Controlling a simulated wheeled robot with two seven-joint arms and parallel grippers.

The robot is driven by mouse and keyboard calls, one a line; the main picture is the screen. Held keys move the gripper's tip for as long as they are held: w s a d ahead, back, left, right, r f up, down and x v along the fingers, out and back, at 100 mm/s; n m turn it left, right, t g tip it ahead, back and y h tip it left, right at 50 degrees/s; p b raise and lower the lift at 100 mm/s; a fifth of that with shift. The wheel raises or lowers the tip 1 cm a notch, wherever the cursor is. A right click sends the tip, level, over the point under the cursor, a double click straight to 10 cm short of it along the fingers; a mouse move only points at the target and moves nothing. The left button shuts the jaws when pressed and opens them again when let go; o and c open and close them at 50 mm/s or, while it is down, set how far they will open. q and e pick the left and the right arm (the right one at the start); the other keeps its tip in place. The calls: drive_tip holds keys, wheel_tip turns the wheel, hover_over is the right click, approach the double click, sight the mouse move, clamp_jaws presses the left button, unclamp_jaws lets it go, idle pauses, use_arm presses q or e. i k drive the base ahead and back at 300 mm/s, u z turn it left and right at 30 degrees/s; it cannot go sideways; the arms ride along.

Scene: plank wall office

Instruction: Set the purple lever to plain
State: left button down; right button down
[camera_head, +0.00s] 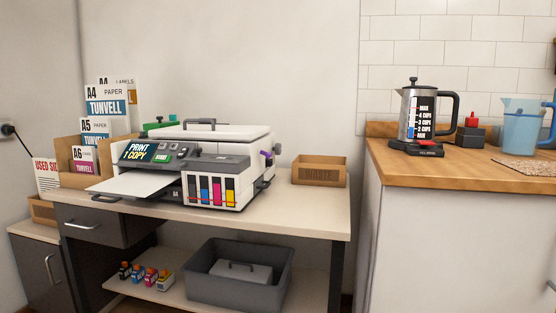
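The printer (200,165) stands on the light-topped desk, with a sheet of paper (133,184) on its front tray. A small purple part (266,155), which looks like the purple lever, is at the upper right side of the printer. It is too small here to read any label or tell which setting it is at. The printer's screen (146,151) reads "PRINT 1 COPY". Neither of my grippers is in view.
A small wooden box (319,171) sits on the desk right of the printer, with bare desktop (290,207) in front of it. Paper packs (105,107) stand at the left. A kettle (420,112) and blue jug (522,122) stand on the right counter. A grey bin (238,288) sits below.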

sight(269, 155)
drive_tip(key=z, duration=0.4)
drive_tip(key=i, duration=0.75)
drive_tip(key=u, duration=0.6)
drive_tip(key=i, duration=0.55)
drive_tip(key=u, duration=0.55)
